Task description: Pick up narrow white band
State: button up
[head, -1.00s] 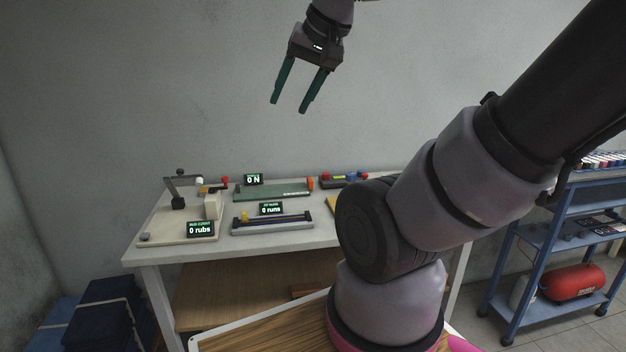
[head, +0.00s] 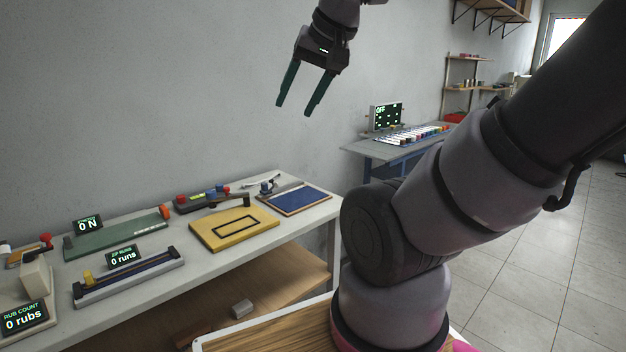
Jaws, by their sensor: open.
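My gripper (head: 294,110) is raised high in front of the grey wall, above the bench. Its two green fingers point down, apart, with nothing between them. I cannot single out a narrow white band with certainty. A row of small white and coloured pieces (head: 412,135) lies on the far blue-framed table (head: 372,150), to the right of my gripper and well beyond it. They are too small to tell apart.
A white workbench (head: 215,262) holds a yellow board (head: 234,229), a blue panel (head: 297,200), a green plate (head: 117,235) and a slide rig (head: 130,280). A dark display (head: 386,116) stands on the far table. Tiled floor (head: 560,270) is open at right.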

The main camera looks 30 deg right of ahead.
aim_at(252, 185)
jog(key=z, duration=0.25)
jog(key=i+l+u, duration=0.15)
jog(key=l+u, duration=0.25)
jog(key=i+l+u, duration=0.15)
jog(key=u, duration=0.3)
jog(key=i+l+u, duration=0.1)
jog(key=l, duration=0.6)
jog(key=i+l+u, duration=0.15)
jog(key=l, duration=0.6)
jog(key=i+l+u, duration=0.1)
jog(key=l, duration=0.65)
jog(key=i+l, duration=0.1)
jog(key=l, duration=0.75)
